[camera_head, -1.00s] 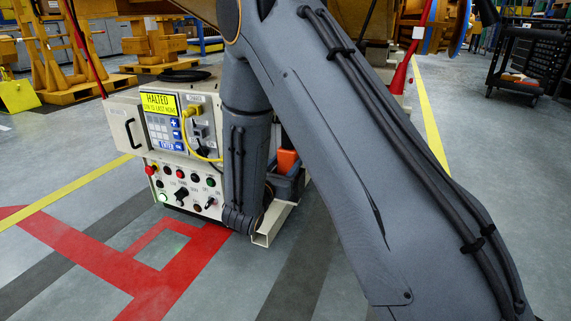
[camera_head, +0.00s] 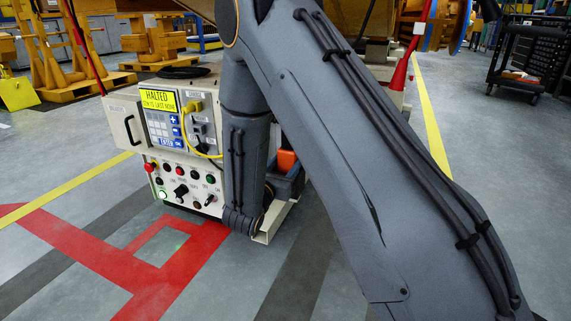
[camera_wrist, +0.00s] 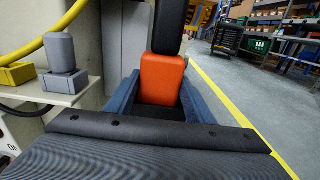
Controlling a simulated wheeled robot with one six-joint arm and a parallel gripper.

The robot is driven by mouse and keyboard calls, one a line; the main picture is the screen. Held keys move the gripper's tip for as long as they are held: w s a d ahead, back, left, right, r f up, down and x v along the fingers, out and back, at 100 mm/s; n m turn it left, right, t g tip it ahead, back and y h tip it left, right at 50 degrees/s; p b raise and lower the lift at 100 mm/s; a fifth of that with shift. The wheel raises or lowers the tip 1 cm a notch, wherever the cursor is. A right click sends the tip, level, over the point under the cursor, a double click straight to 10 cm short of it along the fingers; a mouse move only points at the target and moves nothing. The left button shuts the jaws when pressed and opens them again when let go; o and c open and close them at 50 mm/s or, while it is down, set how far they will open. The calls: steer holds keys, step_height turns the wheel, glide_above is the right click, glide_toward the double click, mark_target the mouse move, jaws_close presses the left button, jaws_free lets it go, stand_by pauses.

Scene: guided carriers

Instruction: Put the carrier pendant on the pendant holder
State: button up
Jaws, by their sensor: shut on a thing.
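The carrier pendant, as I take it, is an orange body (camera_wrist: 162,78) with a black upper part (camera_wrist: 172,25), roughly upright in the wrist view. Two blue-grey bars, which look like the fingers of my gripper (camera_wrist: 160,98), lie along either side of it, shut on it. In the head view the pendant (camera_head: 287,160) shows as a small orange patch between parts of my arm, beside the carrier. The arm hides the rest of it. The carrier (camera_head: 122,115) is a cream cabinet with a yellow "HALTED" display and buttons. I cannot make out the pendant holder.
A cream ledge (camera_wrist: 75,94) with a grey and yellow plug and yellow cable stands close left of my gripper. A black cart (camera_head: 515,60) stands far right. Open floor (camera_wrist: 250,95) with a yellow line lies to the right. Yellow stands (camera_head: 155,45) are behind the carrier.

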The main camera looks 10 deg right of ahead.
steer(key=shift+f, duration=0.5)
steer(key=o, duration=1.6)
steer(key=shift+f, duration=0.1)
steer(key=shift+s+a, duration=0.1)
steer(key=p+v, duration=0.3)
steer(key=v, duration=0.4)
steer(key=shift+s+a, duration=0.2)
